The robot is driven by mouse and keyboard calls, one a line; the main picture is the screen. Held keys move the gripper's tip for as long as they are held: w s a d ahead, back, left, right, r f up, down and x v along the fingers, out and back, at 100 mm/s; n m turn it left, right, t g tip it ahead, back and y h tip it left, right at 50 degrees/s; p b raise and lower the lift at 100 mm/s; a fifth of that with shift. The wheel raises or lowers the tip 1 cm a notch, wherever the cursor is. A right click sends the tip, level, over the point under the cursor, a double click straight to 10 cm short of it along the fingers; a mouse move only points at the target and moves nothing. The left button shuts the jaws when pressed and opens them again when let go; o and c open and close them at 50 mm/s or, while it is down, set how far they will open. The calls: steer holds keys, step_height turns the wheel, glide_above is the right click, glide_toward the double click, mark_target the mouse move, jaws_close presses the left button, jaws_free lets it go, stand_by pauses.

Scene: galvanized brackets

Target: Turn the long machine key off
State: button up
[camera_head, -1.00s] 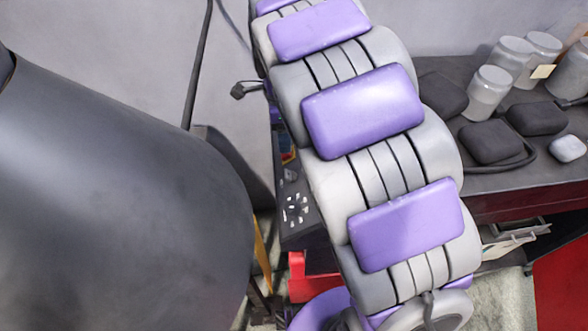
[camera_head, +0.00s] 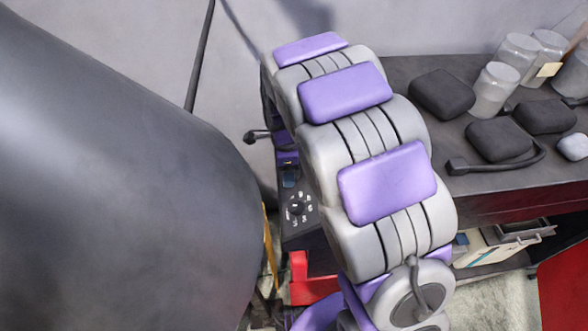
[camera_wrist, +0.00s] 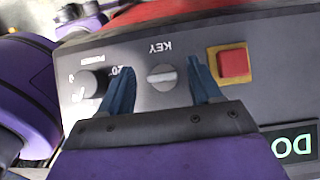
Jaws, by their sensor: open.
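The machine key (camera_wrist: 163,77) is a silver round switch with a raised bar, under the upside-down word KEY on a dark panel (camera_wrist: 180,107) in the wrist view. My gripper (camera_wrist: 160,63) is open, with one blue finger on each side of the key. Gaps show between both fingers and the key, so it is not clamped. In the head view my gripper and the key are hidden behind my arm. Part of a dark control panel with a dial (camera_head: 297,207) shows left of my arm there.
In the wrist view a black POWER knob (camera_wrist: 91,84) is close beside the left finger. A red button on a yellow square (camera_wrist: 234,64) is close to the right finger. A bench (camera_head: 500,185) with glass jars (camera_head: 494,90) and dark pads (camera_head: 498,139) stands at right.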

steer(key=shift+d, duration=0.25)
steer(key=shift+c, duration=0.3)
steer(key=shift+c, duration=0.7)
steer(key=c, duration=0.8)
steer(key=shift+c, duration=0.2)
